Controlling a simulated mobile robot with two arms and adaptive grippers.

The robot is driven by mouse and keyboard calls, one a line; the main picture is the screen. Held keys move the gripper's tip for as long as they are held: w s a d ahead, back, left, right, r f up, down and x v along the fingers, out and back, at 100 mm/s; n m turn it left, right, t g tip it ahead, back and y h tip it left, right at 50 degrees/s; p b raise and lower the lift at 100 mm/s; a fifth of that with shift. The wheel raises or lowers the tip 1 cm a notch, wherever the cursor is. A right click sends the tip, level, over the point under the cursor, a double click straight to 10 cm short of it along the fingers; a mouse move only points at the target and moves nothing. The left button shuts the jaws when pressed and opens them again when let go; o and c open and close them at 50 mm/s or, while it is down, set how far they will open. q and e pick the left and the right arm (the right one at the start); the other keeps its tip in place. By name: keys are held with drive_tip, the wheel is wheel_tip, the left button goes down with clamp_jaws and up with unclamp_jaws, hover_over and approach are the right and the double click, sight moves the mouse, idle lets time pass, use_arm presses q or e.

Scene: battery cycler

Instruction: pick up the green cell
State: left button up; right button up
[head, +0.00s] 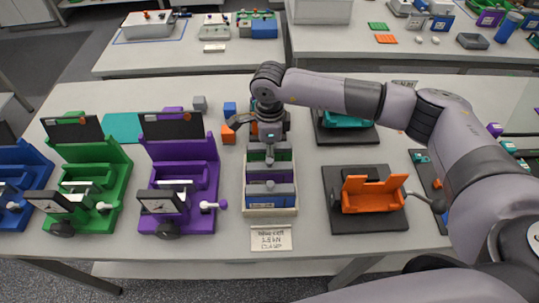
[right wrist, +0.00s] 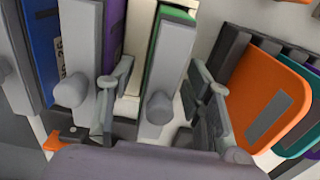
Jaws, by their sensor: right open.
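The green cell (head: 256,155) stands in the back part of a pale tray (head: 247,210), with its grey top and green side showing. My right gripper (head: 268,138) points down over the back of the tray. In the right wrist view the jaws of my right gripper (right wrist: 160,95) are open, one finger on each side of the green cell (right wrist: 178,25). I cannot tell whether either finger touches it. A purple cell (head: 268,188) and a blue cell (head: 268,203) stand in front of it in the same tray. My left gripper is not in view.
A purple fixture (head: 205,180) and a green fixture (head: 115,190) stand left of the tray. An orange holder (head: 370,195) on a dark base stands to its right. A label card (head: 270,238) lies in front. Orange (head: 228,137) and blue (head: 230,108) blocks lie near the gripper.

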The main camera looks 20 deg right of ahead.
drive_tip(key=shift+c, duration=0.4)
clamp_jaws()
drive_tip(key=shift+r, duration=0.1)
idle(0.4)
